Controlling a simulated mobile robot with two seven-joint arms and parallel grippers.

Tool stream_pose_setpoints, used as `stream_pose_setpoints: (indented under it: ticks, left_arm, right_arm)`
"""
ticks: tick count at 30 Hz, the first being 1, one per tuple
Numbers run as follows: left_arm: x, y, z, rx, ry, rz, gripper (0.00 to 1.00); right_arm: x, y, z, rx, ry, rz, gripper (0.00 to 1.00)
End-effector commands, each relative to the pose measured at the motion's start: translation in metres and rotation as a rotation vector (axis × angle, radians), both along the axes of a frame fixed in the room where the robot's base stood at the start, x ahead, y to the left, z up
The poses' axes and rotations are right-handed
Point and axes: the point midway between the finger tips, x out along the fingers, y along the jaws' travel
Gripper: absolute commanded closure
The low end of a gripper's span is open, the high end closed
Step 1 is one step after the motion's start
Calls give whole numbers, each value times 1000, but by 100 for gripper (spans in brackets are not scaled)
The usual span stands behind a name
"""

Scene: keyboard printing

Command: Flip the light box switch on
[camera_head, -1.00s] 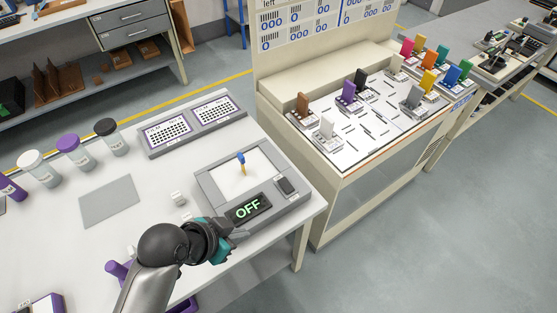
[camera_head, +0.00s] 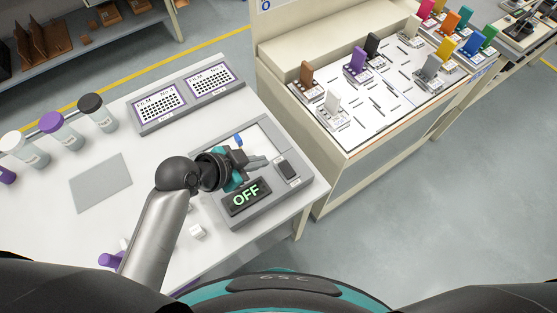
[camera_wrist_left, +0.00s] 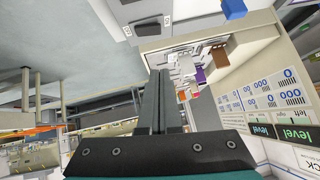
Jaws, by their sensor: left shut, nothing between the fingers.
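The light box (camera_head: 213,181) is a grey unit with a pale panel on the near table. Its display (camera_head: 246,196) reads OFF in green letters. The switch (camera_head: 288,169) is a dark rocker at the box's right side. My left gripper (camera_head: 266,160) is shut and empty, above the pale panel, with its tips pointing right towards the switch and apparently a little short of it. In the left wrist view the two dark fingers (camera_wrist_left: 167,75) lie together. A blue-topped item (camera_head: 238,140) stands on the panel, partly hidden behind the gripper. My right gripper is not in view.
Two purple-edged film holders (camera_head: 186,98) lie behind the box. Several capped jars (camera_head: 98,113) stand to the left, near a grey mat (camera_head: 101,182). A small white block (camera_head: 197,231) lies in front. A beige bench (camera_head: 330,150) with coloured pieces stands at the right.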

Motion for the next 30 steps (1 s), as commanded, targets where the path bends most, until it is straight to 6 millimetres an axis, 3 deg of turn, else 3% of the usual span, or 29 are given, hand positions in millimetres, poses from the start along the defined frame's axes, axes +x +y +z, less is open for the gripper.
stream_pose_setpoints:
  ticks: [5,18,24,30]
  left_arm:
    - [14,-14,-18,-3,1,1,100]
    - [49,-48,-65,-3,0,0,100]
    - [51,-44,-92,0,2,0,100]
    - [53,-42,-102,-1,0,1,100]
  right_arm:
    - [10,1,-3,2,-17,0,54]
    - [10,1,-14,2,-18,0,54]
    - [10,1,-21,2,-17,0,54]
    - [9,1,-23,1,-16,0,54]
